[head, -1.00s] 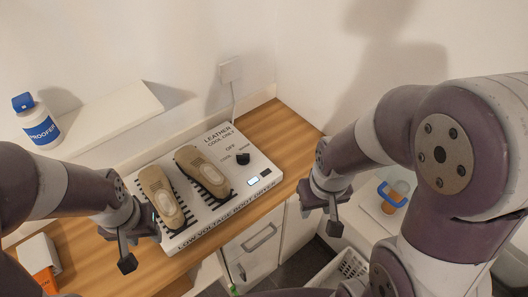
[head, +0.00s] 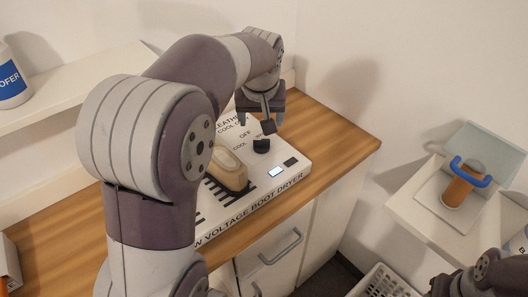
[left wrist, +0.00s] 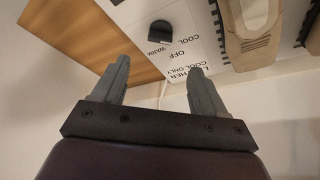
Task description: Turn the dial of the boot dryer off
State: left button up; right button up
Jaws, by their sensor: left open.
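The white boot dryer (head: 285,176) lies on the wooden counter. Its black dial (head: 261,146) stands near the OFF, COOL and WARM labels, and I cannot tell for sure which label it points at. My left gripper (head: 256,121) is open and empty, behind and above the dial in the head view. In the left wrist view the dial (left wrist: 158,31) shows beyond the gap between the open fingers (left wrist: 157,70), apart from them. Part of my right arm's end (head: 480,270) shows at the bottom right; its fingers are not clear.
A tan shoe (head: 228,170) stands on the dryer beside the dial; my left arm hides much of the dryer's left side. A white shelf (head: 75,88) holds a blue-labelled bottle (head: 12,80). Bare counter (head: 335,140) lies right of the dryer. A white basket (head: 385,283) stands below.

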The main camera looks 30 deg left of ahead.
aim_at(262, 140)
pick_arm(q)
jog(key=b+x, duration=0.1)
jog(key=x, duration=1)
jog(key=shift+d+b, duration=0.1)
jog(key=shift+b, duration=0.3)
jog(key=shift+r, duration=0.1)
jog(key=c, duration=1.1)
